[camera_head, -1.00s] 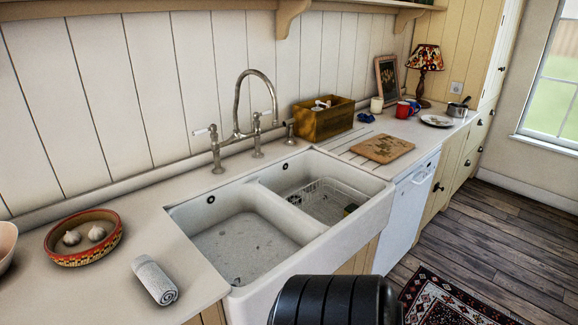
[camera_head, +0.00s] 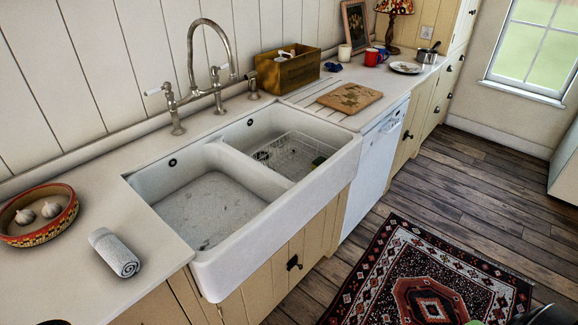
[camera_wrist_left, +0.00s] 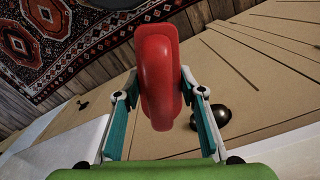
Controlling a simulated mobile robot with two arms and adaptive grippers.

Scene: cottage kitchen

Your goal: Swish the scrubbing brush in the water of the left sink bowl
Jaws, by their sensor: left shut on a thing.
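The double white sink stands at mid-picture in the head view. Its left bowl (camera_head: 212,207) holds shallow, greyish water with specks on it. In the left wrist view my left gripper (camera_wrist_left: 159,85) is shut on a smooth red thing, which looks like the scrubbing brush (camera_wrist_left: 158,60). It stands up between the two fingers; its bristles are not visible. Cupboard fronts are behind it. My left gripper is not clearly seen in the head view. My right gripper is in neither view.
The right bowl holds a wire rack (camera_head: 292,152). The tall tap (camera_head: 192,60) rises behind the sink. A rolled towel (camera_head: 115,252) and a bowl of garlic (camera_head: 38,218) lie left of the sink. A wooden board (camera_head: 349,97) and box (camera_head: 287,72) stand to the right.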

